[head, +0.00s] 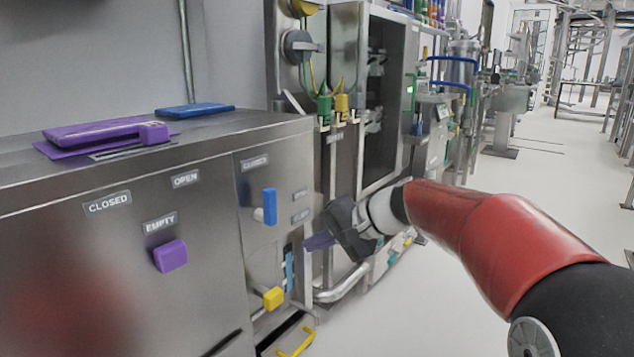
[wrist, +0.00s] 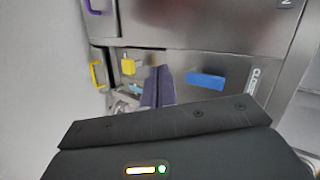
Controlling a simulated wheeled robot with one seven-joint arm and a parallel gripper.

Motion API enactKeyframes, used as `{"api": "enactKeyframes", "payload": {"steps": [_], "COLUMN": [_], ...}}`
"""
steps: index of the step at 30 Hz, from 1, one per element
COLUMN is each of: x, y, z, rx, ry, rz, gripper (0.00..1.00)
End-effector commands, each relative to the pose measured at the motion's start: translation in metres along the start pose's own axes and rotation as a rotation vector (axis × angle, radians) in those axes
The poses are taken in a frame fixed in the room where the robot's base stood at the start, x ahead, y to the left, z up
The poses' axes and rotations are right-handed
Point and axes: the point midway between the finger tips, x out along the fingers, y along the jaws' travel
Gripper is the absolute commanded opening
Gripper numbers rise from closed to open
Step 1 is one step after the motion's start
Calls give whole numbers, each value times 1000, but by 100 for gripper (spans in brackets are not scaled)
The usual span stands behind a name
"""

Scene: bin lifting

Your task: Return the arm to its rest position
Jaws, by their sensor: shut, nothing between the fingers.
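My arm (head: 475,225), red with a grey and black wrist, reaches in from the lower right of the head view. My gripper (head: 308,243) is stretched out in front of the steel cabinet's right end, with its dark purple fingers pointing left. In the wrist view my gripper (wrist: 158,70) has its two fingers side by side and shut, with nothing held. It appears apart from the cabinet, though the exact gap cannot be told.
The steel cabinet (head: 95,250) fills the left, with a purple handle (head: 170,256), a blue handle (head: 269,206) and a yellow handle (head: 273,298). A yellow-handled bin (head: 296,341) sits low. Tall machinery (head: 345,100) stands behind my gripper. Clear floor (head: 440,315) lies to the right.

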Motion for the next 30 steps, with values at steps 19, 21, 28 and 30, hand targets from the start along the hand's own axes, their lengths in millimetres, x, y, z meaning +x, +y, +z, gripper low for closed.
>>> {"api": "enactKeyframes", "payload": {"steps": [19, 21, 28, 30], "x": [-182, -188, -191, -191], "y": [127, 135, 142, 142], "z": [202, 207, 210, 210], "rx": [-489, -509, -524, -524], "ry": [213, 221, 225, 225], "rz": [811, 835, 856, 855], "gripper": [0, 0, 0, 0]}}
